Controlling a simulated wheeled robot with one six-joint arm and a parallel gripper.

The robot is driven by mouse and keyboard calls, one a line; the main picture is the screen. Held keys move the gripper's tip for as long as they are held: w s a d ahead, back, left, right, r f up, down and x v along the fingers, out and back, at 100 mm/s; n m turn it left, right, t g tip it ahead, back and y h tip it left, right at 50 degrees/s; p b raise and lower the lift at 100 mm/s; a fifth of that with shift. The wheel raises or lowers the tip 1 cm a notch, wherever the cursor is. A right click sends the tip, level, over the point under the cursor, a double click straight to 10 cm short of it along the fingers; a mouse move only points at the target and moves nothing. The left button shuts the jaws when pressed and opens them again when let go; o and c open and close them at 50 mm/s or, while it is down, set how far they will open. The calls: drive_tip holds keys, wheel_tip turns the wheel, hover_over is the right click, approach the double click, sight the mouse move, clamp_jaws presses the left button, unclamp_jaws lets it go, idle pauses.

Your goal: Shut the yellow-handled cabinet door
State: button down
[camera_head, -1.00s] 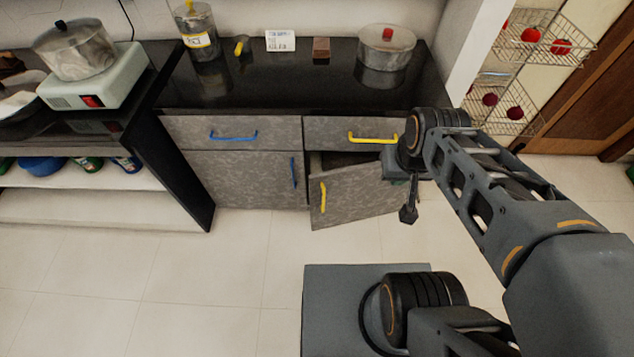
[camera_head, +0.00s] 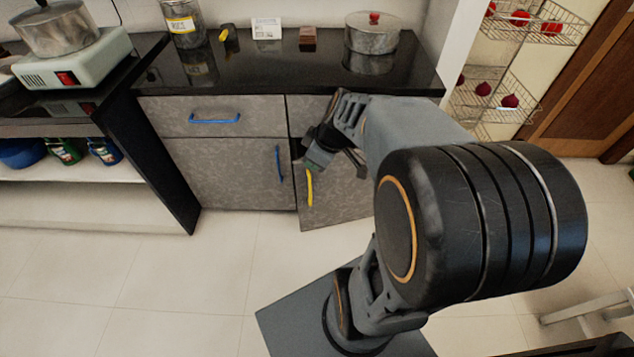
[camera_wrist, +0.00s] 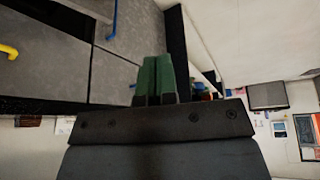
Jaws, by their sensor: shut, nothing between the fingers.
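The yellow-handled cabinet door (camera_head: 340,207) is a mottled grey panel, low on the counter's right part. Its lower left edge stands out past the neighbouring front, so it is ajar. Its upright yellow handle (camera_head: 310,187) is near the left edge. My gripper (camera_head: 312,164) is just above this handle in the picture, by the door's upper left corner; I cannot tell if it touches. In the wrist view its green fingers (camera_wrist: 155,78) are together and empty. A yellow handle (camera_wrist: 8,52) shows there at the left edge. My arm hides the door's right side.
The blue-handled door (camera_head: 232,172) and blue-handled drawer (camera_head: 213,117) to the left are flush. A pot (camera_head: 371,43) and small items stand on the black counter (camera_head: 270,72). A wire rack (camera_head: 500,98) stands right. The floor in front at left is clear.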

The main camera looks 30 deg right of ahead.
drive_tip(key=w+d+f+n+t+b, duration=0.35)
drive_tip(key=d+f+n+b, duration=0.25)
drive_tip(key=d+f+b, duration=0.55)
drive_tip(key=w+d+r+x, duration=0.1)
drive_tip(key=w+x, duration=0.1)
drive_tip(key=x, duration=1.1)
drive_tip(key=shift+w+f+g+p, duration=0.15)
drive_tip(key=shift+w+g+p, duration=0.1)
drive_tip(key=shift+g+p, duration=0.1)
drive_tip(key=shift+a, duration=0.15)
